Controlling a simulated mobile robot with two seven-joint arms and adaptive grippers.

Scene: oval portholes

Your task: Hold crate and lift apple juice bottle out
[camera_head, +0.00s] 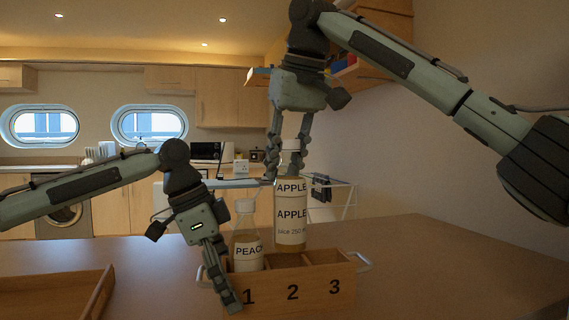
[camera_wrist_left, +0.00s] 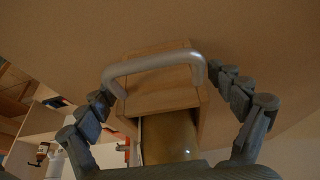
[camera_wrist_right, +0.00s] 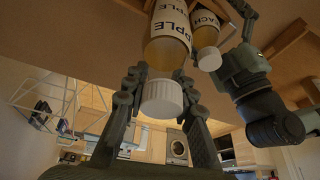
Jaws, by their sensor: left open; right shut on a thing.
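The wooden crate (camera_head: 310,290) stands on the table, its front marked 1, 2 and 3. The apple juice bottle (camera_head: 291,215) is upright above compartment 2, its base near the crate's rim. My right gripper (camera_head: 285,170) is shut on its upper part from above; its white cap (camera_wrist_right: 161,98) shows between the fingers in the right wrist view. The peach bottle (camera_head: 247,250) stands in compartment 1. My left gripper (camera_head: 228,296) is at the crate's left end. In the left wrist view its open fingers (camera_wrist_left: 160,88) lie either side of the crate's metal handle (camera_wrist_left: 155,65).
A wooden tray (camera_head: 75,300) lies at the table's front left. Compartment 3 (camera_head: 325,257) looks empty. The table (camera_head: 440,260) is clear to the right of the crate. A white wire rack (camera_head: 335,200) stands behind the table.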

